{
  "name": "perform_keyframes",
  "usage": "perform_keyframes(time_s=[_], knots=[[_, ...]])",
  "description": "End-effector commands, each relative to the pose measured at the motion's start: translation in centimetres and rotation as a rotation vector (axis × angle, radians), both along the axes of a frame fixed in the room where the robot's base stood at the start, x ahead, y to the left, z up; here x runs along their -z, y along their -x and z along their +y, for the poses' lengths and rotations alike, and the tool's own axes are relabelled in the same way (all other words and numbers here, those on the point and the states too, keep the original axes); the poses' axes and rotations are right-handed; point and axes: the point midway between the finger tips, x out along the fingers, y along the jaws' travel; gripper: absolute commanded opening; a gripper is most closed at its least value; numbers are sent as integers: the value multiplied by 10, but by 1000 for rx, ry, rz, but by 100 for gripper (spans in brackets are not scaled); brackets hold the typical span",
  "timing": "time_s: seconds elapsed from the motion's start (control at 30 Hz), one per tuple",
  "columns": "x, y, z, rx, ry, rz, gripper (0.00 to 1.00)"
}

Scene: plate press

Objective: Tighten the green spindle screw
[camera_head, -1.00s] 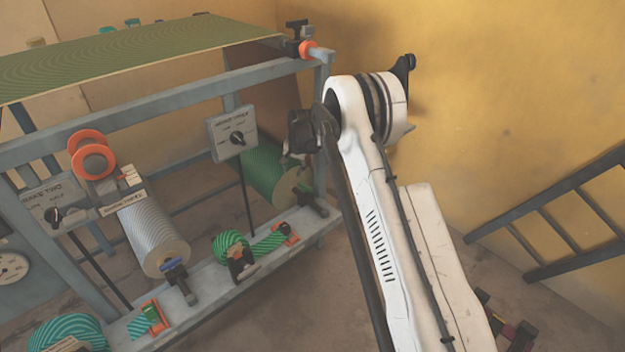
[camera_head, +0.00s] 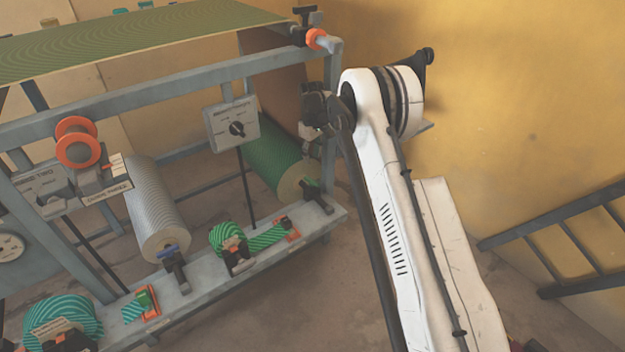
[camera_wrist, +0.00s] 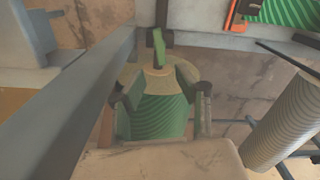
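The green spindle screw (camera_wrist: 158,46) shows in the wrist view as a small green handle at the end of the green roll (camera_wrist: 152,118). In the head view the green screw (camera_head: 309,182) is small, beside the end face of the green roll (camera_head: 272,163) on the lower rail. My gripper (camera_head: 318,112) is in the head view at the frame's right post, above the roll's end. In the wrist view my gripper (camera_wrist: 161,74) has its two dark fingers spread apart, with the roll and screw seen between them. Nothing shows between the fingertips; contact cannot be told.
A grey post (camera_wrist: 75,100) runs close on the left of my gripper in the wrist view. A silver roll (camera_head: 152,205) with a blue screw (camera_head: 168,251) stands left of the green roll. A grey brake box (camera_head: 231,124) hangs above. Railings (camera_head: 570,235) stand at the right.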

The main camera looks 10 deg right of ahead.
Motion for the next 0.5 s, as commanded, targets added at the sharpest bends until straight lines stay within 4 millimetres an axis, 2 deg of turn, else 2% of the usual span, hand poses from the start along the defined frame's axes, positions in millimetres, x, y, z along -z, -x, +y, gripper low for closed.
perform_keyframes(time_s=[0.1, 0.5], knots=[[27, 0, 0, 1, 0, 0, 32], [94, 0, 0, 2, -1, -1, 32]])
